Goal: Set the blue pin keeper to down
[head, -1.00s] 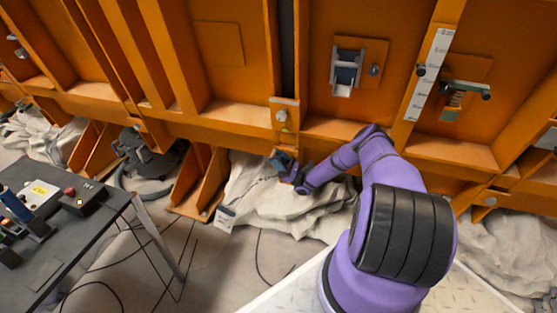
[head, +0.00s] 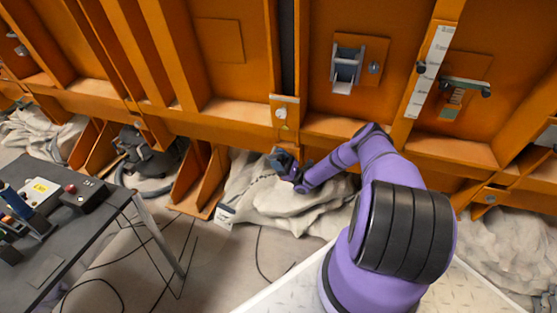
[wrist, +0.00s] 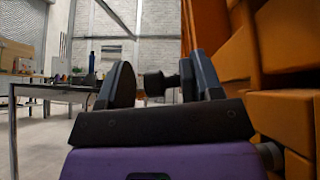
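No part is clearly marked as the blue pin keeper. A grey-blue bracket (head: 346,68) is fixed to an orange plate on the wall, with a small blue-grey knob (head: 374,68) at its right. My gripper (head: 279,156) is low at the wall, below and left of that bracket, close to the pale draped sheet. In the wrist view my gripper (wrist: 158,82) has its two dark fingers apart. A dark knob-like thing (wrist: 155,84) shows in the gap; I cannot tell its distance or whether a finger touches it.
A dark table (head: 70,220) with a control box (head: 85,196) stands at the left. Orange ribs (head: 205,180) stick out left of my gripper. A small plate with a round fastener (head: 282,113) is above it. A green-ended clamp (head: 464,88) is at the right.

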